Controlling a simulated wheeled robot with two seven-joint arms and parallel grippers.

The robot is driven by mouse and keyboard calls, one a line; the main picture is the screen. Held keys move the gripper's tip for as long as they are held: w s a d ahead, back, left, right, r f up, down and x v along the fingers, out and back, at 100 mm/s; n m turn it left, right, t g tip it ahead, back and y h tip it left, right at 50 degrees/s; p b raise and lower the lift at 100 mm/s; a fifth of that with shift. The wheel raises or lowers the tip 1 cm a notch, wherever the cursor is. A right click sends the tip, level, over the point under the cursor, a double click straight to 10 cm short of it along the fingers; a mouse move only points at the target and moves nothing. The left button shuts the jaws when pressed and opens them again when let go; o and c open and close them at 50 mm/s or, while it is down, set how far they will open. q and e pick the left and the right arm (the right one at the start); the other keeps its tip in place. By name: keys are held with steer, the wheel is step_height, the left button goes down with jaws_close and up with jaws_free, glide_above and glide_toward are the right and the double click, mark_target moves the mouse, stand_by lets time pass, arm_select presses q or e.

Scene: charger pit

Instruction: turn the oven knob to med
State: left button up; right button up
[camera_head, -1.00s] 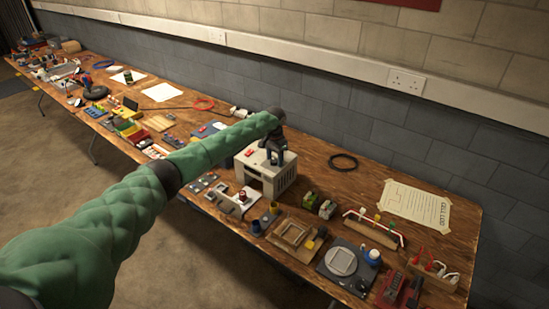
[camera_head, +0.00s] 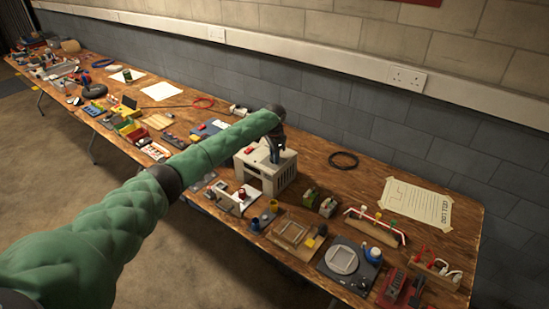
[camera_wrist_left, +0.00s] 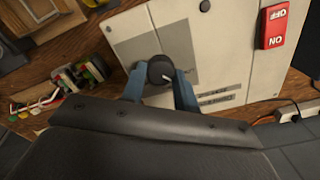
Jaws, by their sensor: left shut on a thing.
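The oven is a cream box (camera_head: 283,180) with a slotted side, standing on the wooden table; its top panel (camera_wrist_left: 222,58) fills much of the left wrist view. A round black knob (camera_wrist_left: 160,70) with a pale pointer line is on this panel. My left gripper (camera_head: 275,157) reaches down onto the panel, and in the wrist view its blue fingers (camera_wrist_left: 161,76) are shut on the knob from both sides. Printed labels near the knob are upside down, partly covered and too small to read. My right gripper is not in view.
A red ON/OFF switch (camera_wrist_left: 273,26) is on the same panel, beside the knob. A black cable ring (camera_head: 343,160) lies behind the oven to the right. Small green-topped blocks (camera_head: 310,196) and a wooden frame (camera_head: 293,231) stand close by. The wall runs behind the table.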

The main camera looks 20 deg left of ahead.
arm_select(q)
steer(key=m+b, duration=0.1)
steer(key=m, duration=0.1)
steer(key=shift+m, duration=1.2)
steer(key=shift+s+m+b, duration=0.1)
steer(key=shift+m+b, duration=0.4)
steer(key=shift+m, duration=1)
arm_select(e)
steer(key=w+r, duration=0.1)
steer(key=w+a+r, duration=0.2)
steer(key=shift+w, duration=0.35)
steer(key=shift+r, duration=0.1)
arm_select(q)
steer(key=shift+r, duration=0.1)
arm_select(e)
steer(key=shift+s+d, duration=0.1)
